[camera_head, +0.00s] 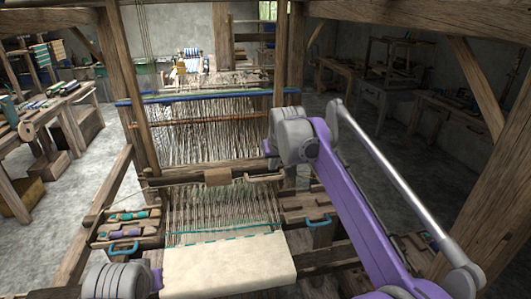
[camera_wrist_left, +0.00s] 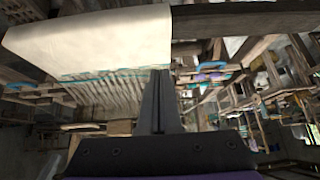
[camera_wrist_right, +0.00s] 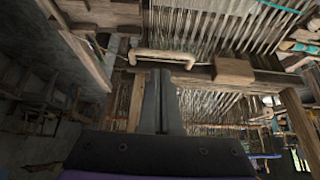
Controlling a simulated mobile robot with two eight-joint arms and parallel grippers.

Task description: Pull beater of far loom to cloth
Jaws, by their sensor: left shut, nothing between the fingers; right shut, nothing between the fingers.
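A wooden beater bar (camera_head: 190,174) with a block (camera_head: 217,176) at its middle crosses the warp of the loom before me. The block (camera_wrist_right: 235,70) and a pale handle (camera_wrist_right: 160,57) on the bar show in the right wrist view. Cream cloth (camera_head: 228,266) lies at the loom's front, with bare warp (camera_head: 220,208) between it and the beater. My right gripper (camera_wrist_right: 160,75) is shut and empty, its tips close below the handle in that view; contact is unclear. My left gripper (camera_wrist_left: 160,75) is shut and empty beside the cloth (camera_wrist_left: 95,40).
A tray (camera_head: 125,228) of coloured shuttles is left of the warp, and a shelf (camera_head: 305,205) is right of it. Thick loom posts (camera_head: 130,90) stand close around. Benches (camera_head: 60,110) line the left side. A blue bar (camera_head: 190,98) tops the farther warp.

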